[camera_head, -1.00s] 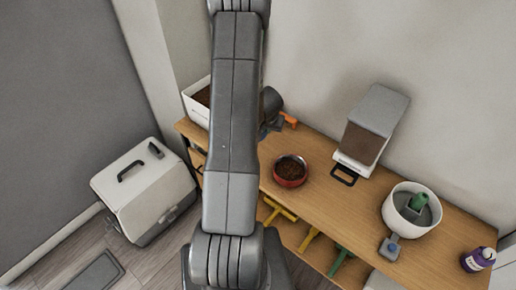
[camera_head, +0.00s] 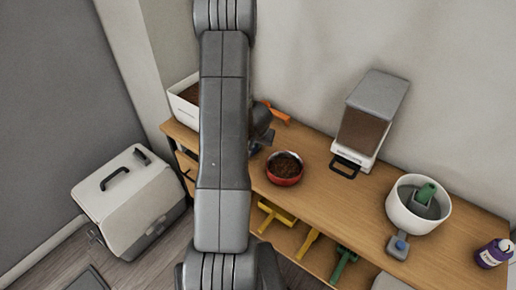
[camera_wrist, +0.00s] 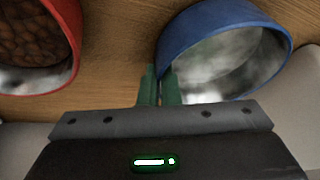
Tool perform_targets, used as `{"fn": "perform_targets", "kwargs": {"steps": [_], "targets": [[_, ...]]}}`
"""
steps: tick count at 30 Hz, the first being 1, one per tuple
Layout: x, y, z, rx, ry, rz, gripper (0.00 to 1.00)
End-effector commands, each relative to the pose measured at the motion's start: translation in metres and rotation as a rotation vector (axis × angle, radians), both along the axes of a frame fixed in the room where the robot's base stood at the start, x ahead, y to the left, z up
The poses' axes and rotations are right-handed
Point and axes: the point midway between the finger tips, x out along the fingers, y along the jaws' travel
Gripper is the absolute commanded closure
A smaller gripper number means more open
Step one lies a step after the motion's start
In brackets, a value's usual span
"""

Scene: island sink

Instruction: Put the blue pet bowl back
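The blue pet bowl (camera_wrist: 224,50) is at the upper right of the wrist view, with its open inside showing and looking empty. My gripper (camera_wrist: 159,82) has its two green fingers close together, one on each side of the bowl's left wall, shut on it. In the head view my arm hides most of the bowl and the fingers. Whether the bowl touches the wooden top is unclear. The red bowl (camera_head: 284,168) with brown kibble stands on the top to the right of my arm; it also shows in the wrist view (camera_wrist: 38,45).
The wooden bench (camera_head: 322,195) holds a food dispenser (camera_head: 366,122), a white round tub (camera_head: 417,204) with a green item, a purple bottle (camera_head: 493,254) and a white bin (camera_head: 184,101). An orange item (camera_head: 277,114) lies near the wall. A pet carrier (camera_head: 132,203) stands left.

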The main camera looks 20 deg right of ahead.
Motion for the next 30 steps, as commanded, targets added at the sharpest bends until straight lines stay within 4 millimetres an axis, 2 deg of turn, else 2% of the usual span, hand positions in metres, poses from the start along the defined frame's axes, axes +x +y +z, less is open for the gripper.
{"fn": "perform_targets", "kwargs": {"steps": [12,15,16,26,30], "targets": [[0.000,0.000,-0.007,0.000,-0.001,-0.001,1.00],[0.000,0.000,-0.005,0.000,0.000,-0.001,0.79],[0.000,0.000,-0.005,0.000,0.000,0.000,0.75],[0.000,0.000,-0.003,0.000,0.000,0.000,0.75],[-0.004,0.001,0.012,0.000,-0.001,0.000,0.75]]}}
